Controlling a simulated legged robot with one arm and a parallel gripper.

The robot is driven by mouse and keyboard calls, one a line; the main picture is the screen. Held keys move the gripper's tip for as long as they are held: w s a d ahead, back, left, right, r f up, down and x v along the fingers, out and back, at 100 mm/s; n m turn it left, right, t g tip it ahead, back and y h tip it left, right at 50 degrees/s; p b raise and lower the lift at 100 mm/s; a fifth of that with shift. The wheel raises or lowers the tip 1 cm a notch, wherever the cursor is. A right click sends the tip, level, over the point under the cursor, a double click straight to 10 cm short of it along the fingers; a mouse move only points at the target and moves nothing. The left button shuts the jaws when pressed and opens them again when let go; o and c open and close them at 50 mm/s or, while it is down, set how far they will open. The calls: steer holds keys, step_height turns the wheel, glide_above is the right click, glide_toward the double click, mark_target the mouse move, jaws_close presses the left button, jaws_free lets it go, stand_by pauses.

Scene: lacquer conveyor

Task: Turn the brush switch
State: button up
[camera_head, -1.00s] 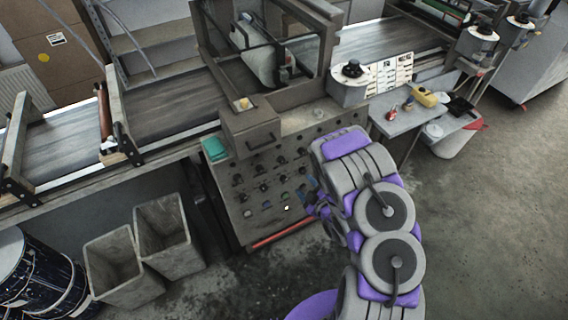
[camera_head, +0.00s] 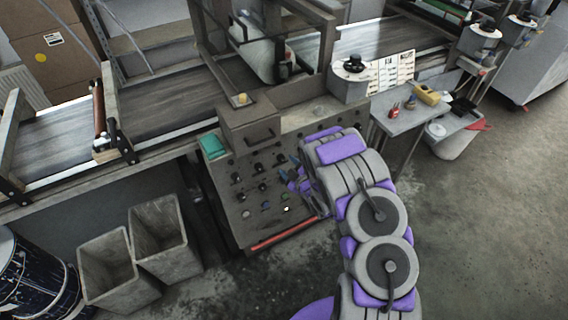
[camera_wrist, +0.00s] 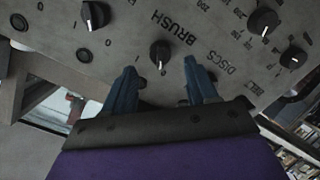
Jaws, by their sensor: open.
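The brush switch (camera_wrist: 160,52) is a black rotary knob with a white pointer mark, beside the printed word BRUSH, in the middle of the wrist view. My gripper (camera_wrist: 160,76) is open, with one blue finger on each side below the knob in that view. The fingers are apart from each other and the knob shows between and beyond their tips. I cannot tell whether they touch the panel. In the head view my gripper (camera_head: 289,175) is at the right part of the sloped grey control panel (camera_head: 236,222), and my arm hides some of that panel.
Other black knobs stand close by: one at upper left (camera_wrist: 95,15), one at upper right (camera_wrist: 263,20) and one at right (camera_wrist: 293,57). In the head view, a side table (camera_head: 407,122) with small items is right of the panel. Grey bins (camera_head: 117,268) stand at the left.

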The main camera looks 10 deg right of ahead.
mark_target(284, 161)
steer(key=shift+b+x, duration=0.35)
steer(key=shift+x, duration=1.95)
steer(key=shift+f, duration=0.1)
steer(key=c, duration=1.1)
